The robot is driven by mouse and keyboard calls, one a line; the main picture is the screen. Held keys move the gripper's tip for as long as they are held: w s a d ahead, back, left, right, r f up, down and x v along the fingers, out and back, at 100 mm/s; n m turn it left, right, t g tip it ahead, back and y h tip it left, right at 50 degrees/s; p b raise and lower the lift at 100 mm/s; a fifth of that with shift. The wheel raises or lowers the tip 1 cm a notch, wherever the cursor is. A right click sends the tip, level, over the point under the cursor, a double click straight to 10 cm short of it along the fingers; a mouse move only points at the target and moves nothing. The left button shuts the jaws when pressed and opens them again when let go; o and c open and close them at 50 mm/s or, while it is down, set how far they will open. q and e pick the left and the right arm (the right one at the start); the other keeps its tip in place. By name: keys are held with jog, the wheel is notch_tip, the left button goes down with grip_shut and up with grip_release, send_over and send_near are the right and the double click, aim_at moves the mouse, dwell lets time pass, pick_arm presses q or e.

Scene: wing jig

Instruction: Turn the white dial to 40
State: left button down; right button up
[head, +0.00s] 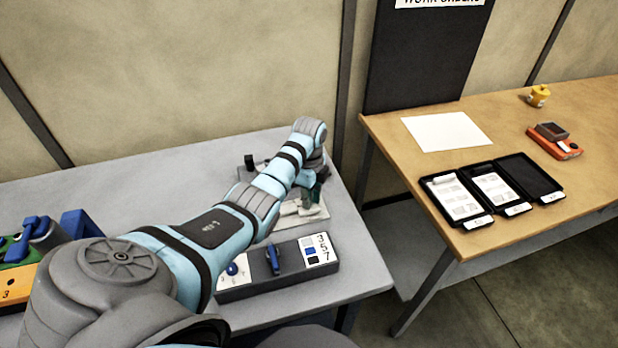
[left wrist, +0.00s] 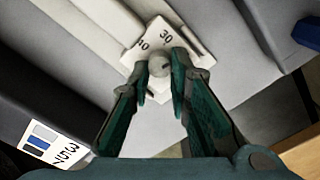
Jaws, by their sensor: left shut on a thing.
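The white dial shows in the left wrist view as a pale round knob (left wrist: 160,64) on a white plate (left wrist: 137,56). The plate bears a 30 at the upper right and a number at the upper left that reads as 10 or 40. My left gripper (left wrist: 161,80) is shut on the knob, one dark green finger on each side. The knob's pointer cannot be made out, and the fingers hide the lower part of the plate. In the head view my left gripper (head: 319,188) is largely behind my arm, over the pale plate (head: 306,215). My right gripper is not in view.
A grey box (head: 290,281) with a blue lever and a label stands on the grey table (head: 135,187) in front of the dial. Blue, green and orange parts lie at the far left. A wooden table (head: 590,125) at right holds black trays (head: 550,192) and a white sheet (head: 446,131).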

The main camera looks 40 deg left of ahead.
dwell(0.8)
pick_arm(q)
jog(key=c, duration=1.8)
grip_release()
notch_tip(320, 180, up, 8)
jog(key=shift+f, duration=0.25)
